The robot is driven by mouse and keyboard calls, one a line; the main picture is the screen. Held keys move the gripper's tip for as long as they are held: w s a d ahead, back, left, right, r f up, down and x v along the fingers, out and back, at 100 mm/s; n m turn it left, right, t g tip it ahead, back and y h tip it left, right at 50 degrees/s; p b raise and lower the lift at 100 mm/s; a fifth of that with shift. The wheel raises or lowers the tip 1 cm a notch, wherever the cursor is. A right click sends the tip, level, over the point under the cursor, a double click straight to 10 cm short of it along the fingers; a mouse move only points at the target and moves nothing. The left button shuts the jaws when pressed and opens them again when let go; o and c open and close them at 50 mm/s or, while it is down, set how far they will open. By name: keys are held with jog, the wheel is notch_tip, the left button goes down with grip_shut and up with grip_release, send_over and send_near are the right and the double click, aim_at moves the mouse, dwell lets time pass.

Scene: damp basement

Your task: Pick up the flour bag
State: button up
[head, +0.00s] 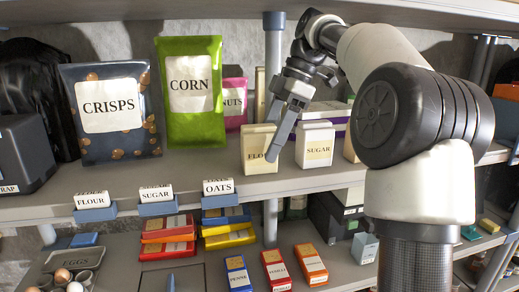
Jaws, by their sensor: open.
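The flour bag (256,162) is a small cream packet standing upright on the middle shelf. Its label reads FLOU, and the last letter is hidden by a finger of my gripper (280,138). My gripper reaches down from above and the right, over the bag's upper right side. It is open, and one long grey finger shows in front of the bag. The other finger is not clearly visible. I cannot tell whether the finger touches the bag. Nothing is seen held.
A similar cream packet (315,149) stands close on the right. The green CORN bag (193,125), dark CRISPS bag (110,145) and pink NUTS bag (234,120) stand left. A shelf post (273,60) rises behind. The shelf front (190,175) is bare; FLOUR, SUGAR and OATS tags line its edge.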

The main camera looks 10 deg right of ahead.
aim_at(253, 151)
jog(key=a, duration=0.1)
jog(key=a+f, duration=0.2)
jog(key=shift+a, duration=0.35)
jog(key=shift+a+f, duration=0.15)
jog(key=shift+f, duration=0.25)
jog(key=c, duration=1.4)
jog(key=shift+r, duration=0.2)
